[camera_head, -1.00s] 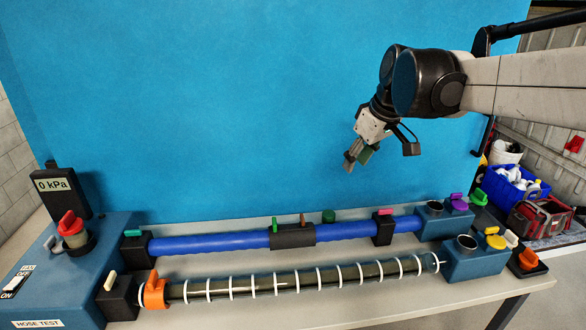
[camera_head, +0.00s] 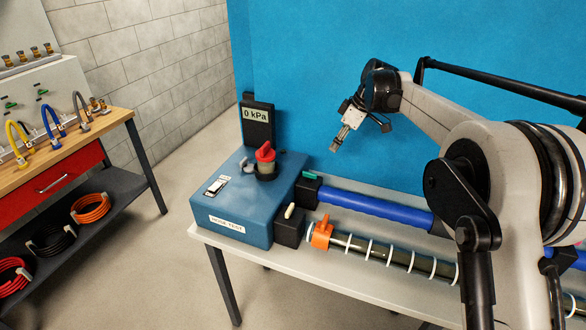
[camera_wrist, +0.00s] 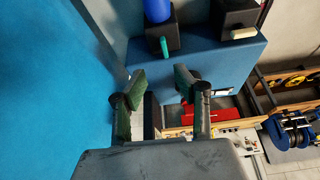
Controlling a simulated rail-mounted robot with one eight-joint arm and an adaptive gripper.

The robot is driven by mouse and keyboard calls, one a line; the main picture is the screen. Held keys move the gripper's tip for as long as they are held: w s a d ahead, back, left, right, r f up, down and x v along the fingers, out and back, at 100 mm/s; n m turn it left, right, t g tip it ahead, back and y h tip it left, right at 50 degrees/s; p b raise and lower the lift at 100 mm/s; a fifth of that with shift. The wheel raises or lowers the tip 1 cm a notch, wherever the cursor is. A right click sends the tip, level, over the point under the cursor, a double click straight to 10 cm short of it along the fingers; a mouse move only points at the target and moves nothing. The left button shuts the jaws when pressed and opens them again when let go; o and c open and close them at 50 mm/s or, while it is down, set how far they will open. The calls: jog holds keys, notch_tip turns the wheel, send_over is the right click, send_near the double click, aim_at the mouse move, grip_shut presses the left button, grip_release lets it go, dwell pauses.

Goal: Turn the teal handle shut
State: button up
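The teal handle (camera_head: 310,175) sits on a black block (camera_head: 304,190) at the left end of the blue hose (camera_head: 375,207), beside the blue test box. In the wrist view the teal handle (camera_wrist: 164,47) is a short bar that looks roughly in line with the hose (camera_wrist: 158,10). My gripper (camera_head: 338,143) hangs in the air above and to the right of the handle, apart from it. In the wrist view its two green-padded fingers (camera_wrist: 160,84) are spread with nothing between them.
The test box (camera_head: 240,205) carries a red knob (camera_head: 265,152) and a 0 kPa display (camera_head: 257,115). The blue panel (camera_head: 320,60) stands behind.

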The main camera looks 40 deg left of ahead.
aim_at(310, 173)
jog(key=shift+n, duration=0.3)
jog(key=x, duration=0.5)
jog(key=s+a+p+x, duration=0.1)
jog(key=x, duration=0.4)
jog(key=r+p+x, duration=0.1)
jog(key=x, duration=0.5)
jog(key=shift+s+a, duration=0.15)
jog(key=shift+a, duration=0.25)
jog(key=shift+c, duration=0.2)
grip_shut()
